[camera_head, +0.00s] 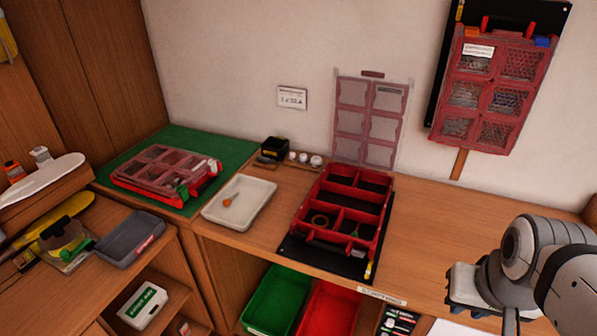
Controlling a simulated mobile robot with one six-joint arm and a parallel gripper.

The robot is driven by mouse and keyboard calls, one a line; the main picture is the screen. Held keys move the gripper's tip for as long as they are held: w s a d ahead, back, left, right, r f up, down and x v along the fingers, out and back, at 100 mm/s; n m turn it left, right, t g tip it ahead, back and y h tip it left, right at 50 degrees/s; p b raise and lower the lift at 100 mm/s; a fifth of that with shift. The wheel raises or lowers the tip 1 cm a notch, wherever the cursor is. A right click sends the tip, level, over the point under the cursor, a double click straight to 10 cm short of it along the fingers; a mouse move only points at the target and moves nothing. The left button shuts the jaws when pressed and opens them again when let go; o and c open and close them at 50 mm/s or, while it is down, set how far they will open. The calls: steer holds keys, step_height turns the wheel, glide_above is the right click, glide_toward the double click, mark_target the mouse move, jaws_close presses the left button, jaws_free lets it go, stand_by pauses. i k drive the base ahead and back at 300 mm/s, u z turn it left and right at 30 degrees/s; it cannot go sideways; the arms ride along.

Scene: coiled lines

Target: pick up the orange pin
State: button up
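A small orange item (227,201), which looks like the orange pin, lies on the white tray (258,190) at the left of the bench; it is too small to make out its exact shape. My gripper (464,286) is at the lower right, far from the tray and apart from the small orange item. Its fingers are partly seen, and I cannot tell whether they are open or shut.
An open red compartment case (346,189) stands on a black mat between tray and gripper. A closed red case (165,175) lies on the green mat (215,145). Another hangs on the wall. Green (275,298) and red bins sit below.

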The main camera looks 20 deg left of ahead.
mark_target(226, 203)
steer(key=z, duration=1.55)
steer(key=k, duration=1.9)
steer(key=u, duration=1.9)
steer(key=i, duration=1.65)
steer(key=u, duration=0.1)
